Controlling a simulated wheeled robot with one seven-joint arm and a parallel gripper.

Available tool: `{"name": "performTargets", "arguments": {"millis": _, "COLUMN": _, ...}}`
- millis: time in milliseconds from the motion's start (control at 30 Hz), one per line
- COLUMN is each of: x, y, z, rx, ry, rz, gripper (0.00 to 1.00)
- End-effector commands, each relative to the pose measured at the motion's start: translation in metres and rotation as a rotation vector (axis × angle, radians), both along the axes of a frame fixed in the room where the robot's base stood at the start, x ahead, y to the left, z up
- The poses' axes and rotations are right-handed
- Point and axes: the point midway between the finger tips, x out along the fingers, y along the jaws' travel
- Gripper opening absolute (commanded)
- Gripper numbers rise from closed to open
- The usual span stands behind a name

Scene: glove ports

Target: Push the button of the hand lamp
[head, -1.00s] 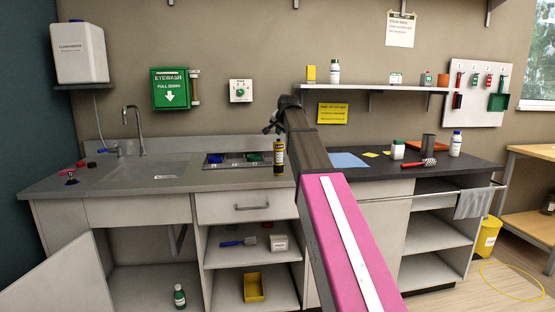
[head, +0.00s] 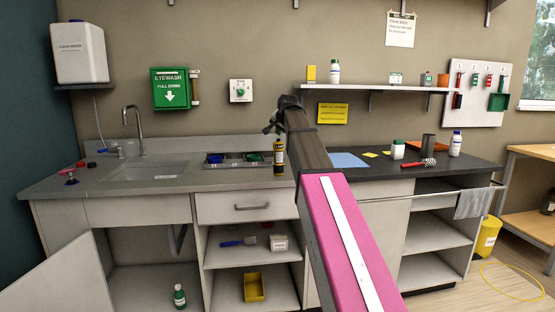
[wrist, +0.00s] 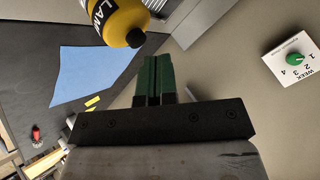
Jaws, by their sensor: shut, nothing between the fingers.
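The hand lamp (head: 279,157) is a yellow and black cylinder standing upright on the counter in the head view. In the wrist view its yellow body (wrist: 122,18) with part of a dark label shows at the top, cut off by the frame edge. A dark round knob (wrist: 135,38) sticks out of its near end; I cannot tell for sure that it is the button. My gripper (wrist: 157,58) has its green fingers closed together with nothing between them. The fingertips are just right of the knob in the picture, with a small visible gap. In the head view my gripper (head: 271,127) is above the lamp.
A divided tray (head: 236,160) lies left of the lamp and a blue sheet (head: 348,160) to its right. A week dial (head: 240,91) is on the wall behind. A shelf (head: 375,90) with bottles hangs at right. An open cabinet door (head: 62,272) juts out at lower left.

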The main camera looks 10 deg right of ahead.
Motion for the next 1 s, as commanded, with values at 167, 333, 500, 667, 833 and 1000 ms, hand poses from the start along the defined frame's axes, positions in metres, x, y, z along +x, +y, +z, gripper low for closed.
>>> {"name": "performTargets", "arguments": {"millis": 167, "x": 0.0001, "y": -0.0001, "z": 0.0001, "rx": 0.000, "ry": 0.000, "rz": 0.000, "gripper": 0.00}}
{"name": "performTargets", "arguments": {"millis": 333, "x": 0.0000, "y": 0.0000, "z": 0.0000, "rx": 0.000, "ry": 0.000, "rz": 0.000, "gripper": 0.00}}
{"name": "performTargets", "arguments": {"millis": 500, "x": -0.0001, "y": 0.0000, "z": -0.0024, "rx": 0.000, "ry": 0.000, "rz": 0.000, "gripper": 0.00}}
{"name": "performTargets", "arguments": {"millis": 667, "x": -0.0002, "y": 0.0000, "z": -0.0079, "rx": 0.000, "ry": 0.001, "rz": 0.000, "gripper": 0.00}}
{"name": "performTargets", "arguments": {"millis": 833, "x": 0.0000, "y": 0.0000, "z": -0.0092, "rx": 0.000, "ry": 0.000, "rz": 0.000, "gripper": 0.00}}
{"name": "performTargets", "arguments": {"millis": 1000, "x": 0.0000, "y": 0.0000, "z": -0.0091, "rx": 0.000, "ry": 0.000, "rz": 0.000, "gripper": 0.00}}
